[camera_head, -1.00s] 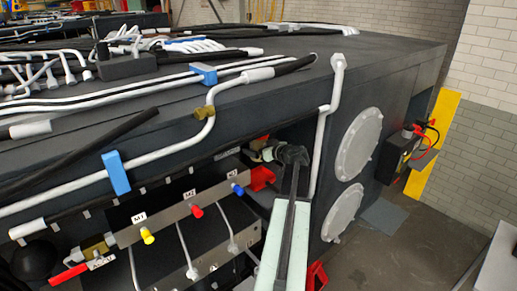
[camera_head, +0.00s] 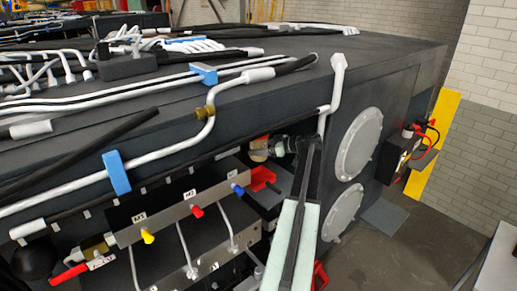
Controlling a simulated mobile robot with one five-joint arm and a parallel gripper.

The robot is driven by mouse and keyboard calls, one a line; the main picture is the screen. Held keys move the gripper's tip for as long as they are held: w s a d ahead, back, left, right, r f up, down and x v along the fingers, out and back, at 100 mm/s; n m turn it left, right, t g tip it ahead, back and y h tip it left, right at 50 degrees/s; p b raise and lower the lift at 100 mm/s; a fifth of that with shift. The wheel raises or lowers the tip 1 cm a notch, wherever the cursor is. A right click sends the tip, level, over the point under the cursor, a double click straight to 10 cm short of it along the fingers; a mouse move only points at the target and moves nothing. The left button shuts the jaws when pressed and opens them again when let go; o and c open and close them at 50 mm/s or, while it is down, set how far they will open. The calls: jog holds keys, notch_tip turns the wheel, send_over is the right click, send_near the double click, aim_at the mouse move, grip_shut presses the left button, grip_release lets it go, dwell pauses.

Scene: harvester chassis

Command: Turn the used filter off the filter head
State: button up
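My arm reaches up from the bottom of the head view into the recess in the side of the dark chassis (camera_head: 395,62). My gripper (camera_head: 277,148) is at the end of it, small and dark, pointing left. A small pale beige rounded part (camera_head: 257,154) lies just left of the gripper, under the top edge, with a bit of red above it. It may be the filter or its head; I cannot tell which. Whether the fingers touch it, or are open or shut, is too small and shaded to see.
A valve block (camera_head: 185,212) with yellow, red and blue caps sits left of my arm. A red bracket (camera_head: 262,178) is below the gripper. A white pipe (camera_head: 336,82) comes down close above my wrist. Round grey covers (camera_head: 360,143) are on the right.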

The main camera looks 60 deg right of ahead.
jog(key=c, duration=0.9)
jog(key=shift+s+a+m+h, duration=0.1)
jog(key=shift+a+m+h, duration=0.25)
jog(key=shift+m+h, duration=0.35)
jog(key=shift+c, duration=0.2)
jog(key=m+h, duration=0.2)
jog(key=h, duration=0.1)
jog(key=shift+a+m+h, duration=0.1)
jog(key=shift+m+h, duration=0.2)
jog(key=shift+h, duration=0.1)
jog(key=m+g+h, duration=0.1)
jog(key=m+h, duration=0.1)
jog(key=h, duration=0.1)
jog(key=shift+m, duration=0.4)
jog(key=shift+d+m+g+h, duration=0.3)
jog(key=shift+d+m+h, duration=0.1)
jog(key=shift+h, duration=0.2)
grip_shut()
grip_release()
jog(key=shift+d+f, duration=0.15)
jog(key=shift+f, duration=0.1)
jog(key=shift+f+b, duration=1.1)
jog(key=shift+b, duration=0.25)
